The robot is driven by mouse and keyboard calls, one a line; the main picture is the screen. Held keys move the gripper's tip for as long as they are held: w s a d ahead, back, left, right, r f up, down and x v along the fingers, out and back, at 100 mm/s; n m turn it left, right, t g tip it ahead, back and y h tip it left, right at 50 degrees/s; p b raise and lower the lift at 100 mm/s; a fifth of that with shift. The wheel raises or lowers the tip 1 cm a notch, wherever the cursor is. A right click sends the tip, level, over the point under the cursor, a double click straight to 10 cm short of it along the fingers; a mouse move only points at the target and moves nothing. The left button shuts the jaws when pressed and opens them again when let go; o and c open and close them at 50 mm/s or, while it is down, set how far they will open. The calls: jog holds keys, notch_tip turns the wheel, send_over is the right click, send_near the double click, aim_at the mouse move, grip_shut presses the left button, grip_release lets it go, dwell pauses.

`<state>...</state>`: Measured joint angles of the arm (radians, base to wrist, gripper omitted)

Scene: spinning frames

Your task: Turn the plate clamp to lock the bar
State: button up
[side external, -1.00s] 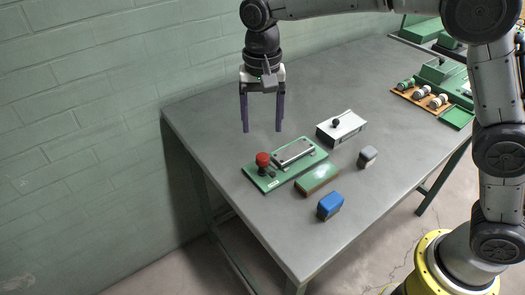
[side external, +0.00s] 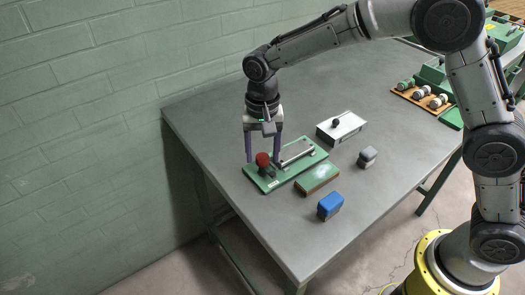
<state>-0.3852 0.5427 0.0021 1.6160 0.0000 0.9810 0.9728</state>
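A green base plate (side external: 268,184) lies on the grey table near its left corner. On it stands a clamp with a red knob (side external: 262,160) at the left end, and a silver bar or plate (side external: 297,151) lies along its right part. My gripper (side external: 263,160) points down over the plate, its two purple fingers spread apart around or just behind the knob. I cannot tell from this view whether the fingers touch the knob. The fingers partly hide the plate and the bar's left end.
A green-topped block (side external: 317,179), a blue block (side external: 330,205) and a grey block (side external: 367,157) stand in front and to the right. A wooden tray of spools (side external: 422,98) is far right. The table's front left (side external: 285,240) is clear.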

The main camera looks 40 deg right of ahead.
grip_shut()
jog(key=shift+n, duration=0.4)
jog(key=n, duration=0.3)
jog(key=shift+n, duration=0.3)
jog(key=n, duration=0.4)
jog(key=shift+n, duration=0.3)
jog(key=n, duration=0.4)
jog(key=shift+r+n, duration=0.1)
jog(key=shift+n, duration=2.4)
